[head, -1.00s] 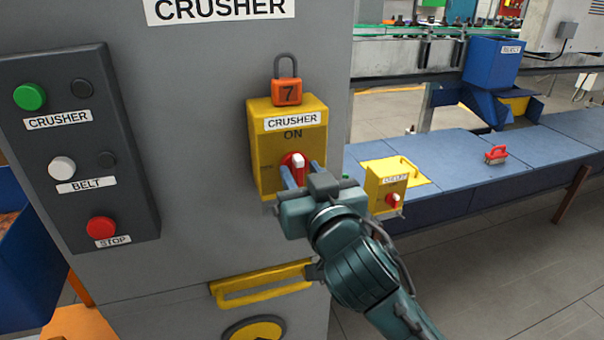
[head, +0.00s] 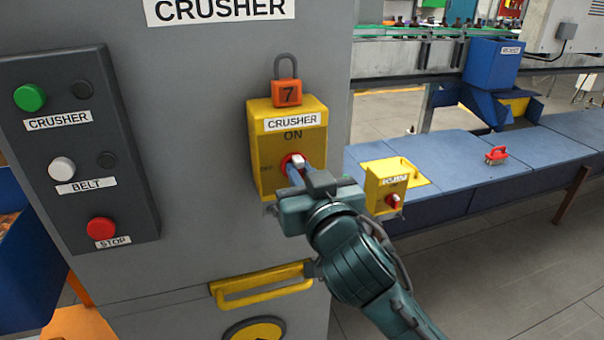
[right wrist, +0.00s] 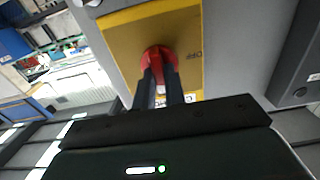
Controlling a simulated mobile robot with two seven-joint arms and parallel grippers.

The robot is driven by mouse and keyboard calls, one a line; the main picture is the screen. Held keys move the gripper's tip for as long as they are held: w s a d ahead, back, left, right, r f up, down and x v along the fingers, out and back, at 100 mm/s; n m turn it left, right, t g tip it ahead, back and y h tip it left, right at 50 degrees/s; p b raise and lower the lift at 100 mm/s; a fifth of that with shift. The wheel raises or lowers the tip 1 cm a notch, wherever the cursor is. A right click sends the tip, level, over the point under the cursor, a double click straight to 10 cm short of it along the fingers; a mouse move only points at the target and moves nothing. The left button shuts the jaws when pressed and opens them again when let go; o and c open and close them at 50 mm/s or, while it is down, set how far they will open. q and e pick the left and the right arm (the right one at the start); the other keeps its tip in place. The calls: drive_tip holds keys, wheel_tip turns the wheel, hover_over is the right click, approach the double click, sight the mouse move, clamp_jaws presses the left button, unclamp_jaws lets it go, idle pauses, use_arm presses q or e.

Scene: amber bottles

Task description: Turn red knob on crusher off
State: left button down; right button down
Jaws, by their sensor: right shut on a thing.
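The yellow crusher switch box (head: 262,150) is fixed to the front of the grey crusher cabinet, with "ON" above its knob and "OFF" to the left. The red knob (head: 290,160) is partly hidden behind my right gripper (head: 296,170). It also shows in the right wrist view (right wrist: 158,54), between the fingertips. My right gripper (right wrist: 160,80) is shut on the knob's handle, which points up toward "ON". My left gripper is not in view.
An orange padlock (head: 287,92) marked 7 sits on top of the box. A dark button panel (head: 85,140) is at left. A yellow handle (head: 262,286) juts out below. A smaller yellow box with a red knob (head: 393,201) is close to the right of my gripper.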

use_arm(q)
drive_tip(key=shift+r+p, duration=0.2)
drive_tip(key=shift+p, duration=0.2)
use_arm(e)
drive_tip(key=shift+n, duration=0.3)
drive_tip(key=shift+r+p, duration=0.1)
drive_tip(key=shift+p, duration=0.2)
drive_tip(key=shift+n+p, duration=0.8)
drive_tip(key=shift+n, duration=0.1)
drive_tip(key=shift+r+n+p, duration=0.1)
drive_tip(key=shift+n+p, duration=0.7)
drive_tip(key=shift+p, duration=0.05)
use_arm(q)
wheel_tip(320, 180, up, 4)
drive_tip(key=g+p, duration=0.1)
drive_tip(key=p, duration=0.4)
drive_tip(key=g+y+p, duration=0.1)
drive_tip(key=p, duration=0.4)
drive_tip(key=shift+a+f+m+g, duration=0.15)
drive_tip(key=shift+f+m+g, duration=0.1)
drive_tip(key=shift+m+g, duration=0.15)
use_arm(e)
drive_tip(key=n, duration=1.3)
drive_tip(key=shift+s+a+f+n, duration=0.1)
drive_tip(key=shift+a+f+n, duration=0.1)
drive_tip(key=shift+f+n, duration=0.2)
use_arm(q)
drive_tip(key=shift+p, duration=0.3)
